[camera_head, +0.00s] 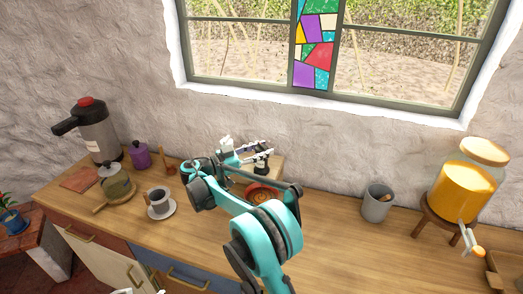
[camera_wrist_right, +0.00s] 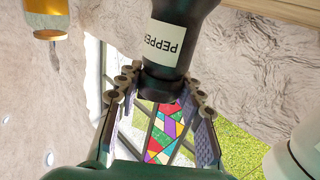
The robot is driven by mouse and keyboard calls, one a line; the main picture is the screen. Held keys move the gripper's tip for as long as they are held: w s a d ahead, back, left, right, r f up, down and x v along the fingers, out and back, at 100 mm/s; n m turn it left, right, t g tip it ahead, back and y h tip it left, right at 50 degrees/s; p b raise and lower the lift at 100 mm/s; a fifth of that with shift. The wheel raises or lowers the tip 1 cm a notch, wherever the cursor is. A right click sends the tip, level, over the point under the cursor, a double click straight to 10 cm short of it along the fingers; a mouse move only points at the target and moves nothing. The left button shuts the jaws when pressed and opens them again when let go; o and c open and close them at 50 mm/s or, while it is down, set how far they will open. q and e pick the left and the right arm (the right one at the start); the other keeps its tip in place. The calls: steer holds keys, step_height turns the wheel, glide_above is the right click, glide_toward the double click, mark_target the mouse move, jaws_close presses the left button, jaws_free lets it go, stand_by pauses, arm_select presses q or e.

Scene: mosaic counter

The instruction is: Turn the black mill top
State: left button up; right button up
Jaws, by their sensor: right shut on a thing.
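The black mill (camera_head: 262,163) stands at the back of the counter near the wall, partly hidden by my right arm. In the right wrist view the black mill (camera_wrist_right: 178,40) appears upside down, with a pale label reading "PEPPE", its last part cut off or turned away. My right gripper (camera_head: 258,150) is at its top. In the wrist view the two fingers of my right gripper (camera_wrist_right: 162,92) lie on either side of the dark mill top and are shut on it.
A white object (camera_head: 226,145) stands close left of the gripper. A red-orange dish (camera_head: 262,194) lies in front, partly behind my arm. A cup on a saucer (camera_head: 160,210) is left, a grey pot (camera_head: 377,203) right, and a juice dispenser (camera_head: 465,190) farther right. Counter between is clear.

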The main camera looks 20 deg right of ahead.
steer(key=o, duration=1.2)
steer(key=v, duration=1.2)
